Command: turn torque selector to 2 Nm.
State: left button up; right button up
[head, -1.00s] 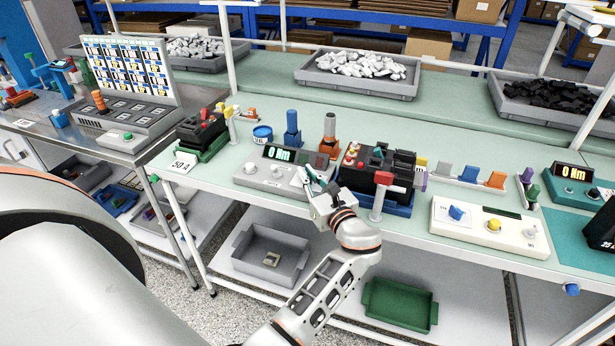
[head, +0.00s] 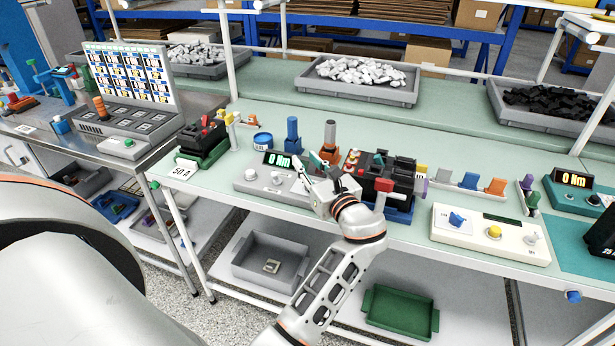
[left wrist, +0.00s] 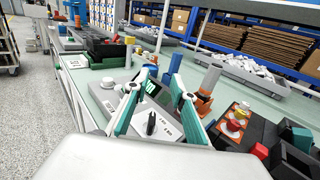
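A grey torque box (head: 262,184) stands near the front edge of the green bench, its display (head: 278,160) reading 0 Nm. It has a white round button (head: 251,175) and a small knob (head: 278,178). In the left wrist view, a black pointer knob (left wrist: 151,124) stands on the box's sloping face, in the gap between my fingers. My left gripper (head: 308,172) is over the box's right end, hiding that part in the head view. In the left wrist view the gripper (left wrist: 158,112) is open, its teal pads apart; contact with the knob cannot be told. My right gripper is out of view.
A black breaker fixture (head: 385,172) with a red-topped lever (head: 383,186) stands close right of my gripper. Blue (head: 292,130) and orange (head: 329,142) upright tools stand behind the box. A cream panel (head: 488,230) and a teal 0 Nm unit (head: 573,192) are further right.

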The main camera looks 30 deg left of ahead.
pick_arm(q)
jog(key=shift+r, duration=2)
jog(key=shift+s+f, duration=0.1)
